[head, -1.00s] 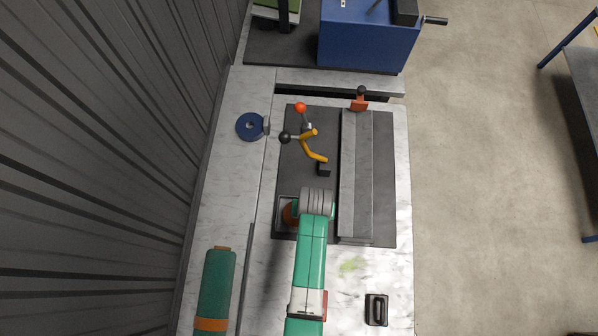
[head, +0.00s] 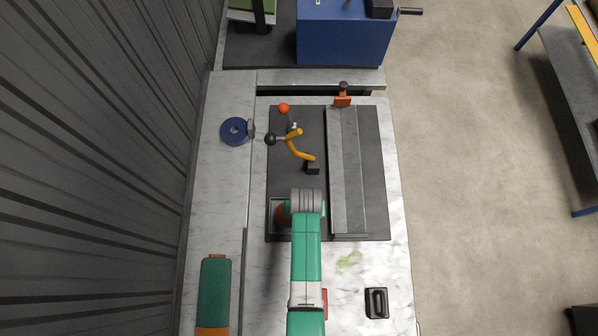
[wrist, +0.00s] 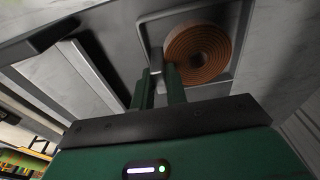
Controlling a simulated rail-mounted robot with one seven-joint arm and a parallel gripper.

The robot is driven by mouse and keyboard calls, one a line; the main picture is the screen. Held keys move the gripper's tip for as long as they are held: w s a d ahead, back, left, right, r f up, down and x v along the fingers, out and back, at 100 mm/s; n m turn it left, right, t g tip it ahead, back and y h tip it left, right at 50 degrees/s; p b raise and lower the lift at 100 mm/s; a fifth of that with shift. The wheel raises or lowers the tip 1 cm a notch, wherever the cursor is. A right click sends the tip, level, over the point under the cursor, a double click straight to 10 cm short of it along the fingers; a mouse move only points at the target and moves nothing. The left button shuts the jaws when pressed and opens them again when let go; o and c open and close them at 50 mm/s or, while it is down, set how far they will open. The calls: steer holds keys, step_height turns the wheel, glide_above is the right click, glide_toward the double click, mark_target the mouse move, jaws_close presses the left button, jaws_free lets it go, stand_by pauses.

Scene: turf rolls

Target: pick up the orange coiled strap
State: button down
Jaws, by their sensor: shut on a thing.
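The orange coiled strap (wrist: 198,52) is a brown-orange spiral in a shallow grey square tray (wrist: 146,32) in the wrist view. In the head view the coil (head: 281,213) shows partly in the tray at the left of the dark plate, the rest hidden by my arm. My gripper (wrist: 158,70) is at the left edge of the coil, its two green fingers close together. It is shut on the strap's edge, though the contact itself is hard to see. In the head view my fingers are hidden beneath the wrist.
A long grey raised bar (head: 347,170) runs right of the tray. A yellow bent handle (head: 299,147) with ball knobs stands behind it. A blue ring (head: 234,131) lies at back left, a green roll (head: 214,293) at front left, and a black handle piece (head: 376,303) at front right.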

steer(key=shift+r, duration=0.4)
steer(key=r, duration=0.1)
steer(key=s+r, duration=0.1)
steer(key=shift+r, duration=0.3)
steer(key=s+r, duration=0.1)
steer(key=s, duration=1.4)
steer(key=shift+a+r, duration=0.2)
steer(key=shift+a, duration=0.05)
